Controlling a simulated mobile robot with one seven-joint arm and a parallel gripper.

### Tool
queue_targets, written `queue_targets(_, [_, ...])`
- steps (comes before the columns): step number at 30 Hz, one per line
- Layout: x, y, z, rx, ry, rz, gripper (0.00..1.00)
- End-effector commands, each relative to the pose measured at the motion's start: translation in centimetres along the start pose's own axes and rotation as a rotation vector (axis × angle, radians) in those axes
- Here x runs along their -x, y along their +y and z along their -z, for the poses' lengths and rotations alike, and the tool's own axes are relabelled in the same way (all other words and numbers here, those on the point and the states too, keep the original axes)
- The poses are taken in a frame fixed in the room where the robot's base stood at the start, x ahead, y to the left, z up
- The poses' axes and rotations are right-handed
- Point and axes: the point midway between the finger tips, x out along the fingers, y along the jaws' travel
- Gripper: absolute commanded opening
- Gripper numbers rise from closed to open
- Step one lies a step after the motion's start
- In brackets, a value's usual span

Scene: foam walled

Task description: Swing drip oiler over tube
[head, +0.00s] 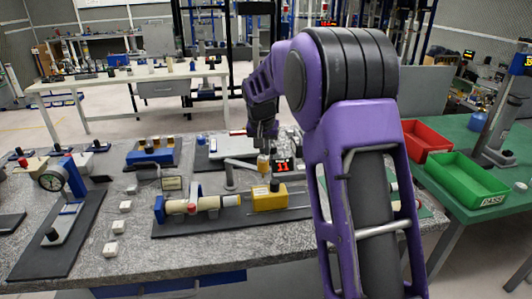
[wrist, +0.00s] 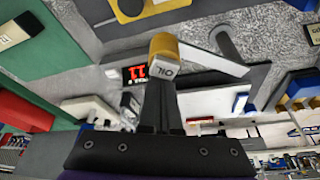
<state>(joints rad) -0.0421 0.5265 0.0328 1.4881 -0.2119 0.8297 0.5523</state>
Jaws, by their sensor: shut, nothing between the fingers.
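The drip oiler (head: 263,164) is a small amber cup on a pale swing arm (head: 243,163). The arm runs from a grey post (head: 230,178) behind the tube. In the wrist view the oiler (wrist: 163,62) has a white OIL label, and the post (wrist: 223,40) stands to its right. The cream tube (head: 208,204) lies level in a blue-ended holder on a dark mat. The oiler is behind the tube, not above it. My gripper (head: 262,137) is shut and empty, just above and behind the oiler; its fingertips (wrist: 160,84) appear beside the label. Contact is unclear.
A yellow block (head: 268,198) with a black knob adjoins the tube's right end. A red-digit display (head: 282,167) stands just right of the oiler. A dial gauge stand (head: 62,180) is at left. Red (head: 425,137) and green (head: 462,178) bins are at right.

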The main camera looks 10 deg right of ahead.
Motion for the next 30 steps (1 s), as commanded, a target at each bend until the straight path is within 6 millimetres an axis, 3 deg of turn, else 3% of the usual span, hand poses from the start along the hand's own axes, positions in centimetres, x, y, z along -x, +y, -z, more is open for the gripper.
queue_targets(15, [1.8,-1.9,-5.2,-0.455,-0.001,-0.163,0.00])
queue_targets(30, [3.0,-4.9,-8.2,-0.815,-0.002,-0.287,0.00])
